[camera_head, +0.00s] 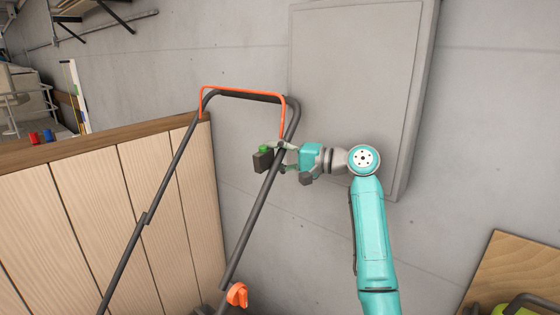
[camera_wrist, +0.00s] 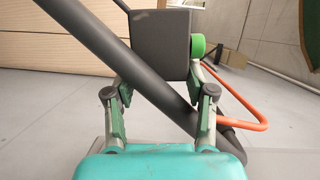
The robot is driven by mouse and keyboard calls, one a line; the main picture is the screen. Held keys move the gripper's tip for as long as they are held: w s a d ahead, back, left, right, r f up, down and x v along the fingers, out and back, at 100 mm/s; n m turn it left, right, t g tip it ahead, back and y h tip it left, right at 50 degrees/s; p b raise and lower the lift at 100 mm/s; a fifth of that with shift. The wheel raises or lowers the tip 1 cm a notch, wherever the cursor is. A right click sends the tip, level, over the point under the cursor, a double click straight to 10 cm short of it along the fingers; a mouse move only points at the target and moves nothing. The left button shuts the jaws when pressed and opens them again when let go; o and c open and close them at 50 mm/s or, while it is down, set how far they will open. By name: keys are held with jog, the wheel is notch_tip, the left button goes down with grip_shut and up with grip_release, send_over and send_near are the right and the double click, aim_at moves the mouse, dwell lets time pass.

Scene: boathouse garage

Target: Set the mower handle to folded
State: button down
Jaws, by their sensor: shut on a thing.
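The mower handle (camera_head: 257,205) is a dark grey tube frame that rises at a slant in the head view, with a black crossbar and an orange bail bar (camera_head: 243,90) at its top. A black switch box (camera_head: 263,161) with a green button sits on its right tube. My gripper (camera_head: 283,157) is shut around that right tube beside the box. In the wrist view the tube (camera_wrist: 135,68) crosses diagonally between the fingers, with the box (camera_wrist: 160,43) and green button (camera_wrist: 198,46) just beyond. An orange knob (camera_head: 237,295) shows at the handle's lower right. The mower body is out of view.
A wood-panelled partition (camera_head: 90,215) stands behind and left of the handle. A grey flat panel (camera_head: 355,85) is behind my arm.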

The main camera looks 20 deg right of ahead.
jog(key=shift+s+a+r, duration=0.1)
jog(key=shift+r, duration=0.35)
jog(key=shift+c, duration=2.2)
grip_release()
jog(key=shift+f, duration=0.15)
jog(key=shift+s+d, duration=0.2)
jog(key=shift+d, duration=0.25)
jog(key=v, duration=1.1)
jog(key=shift+f, duration=0.15)
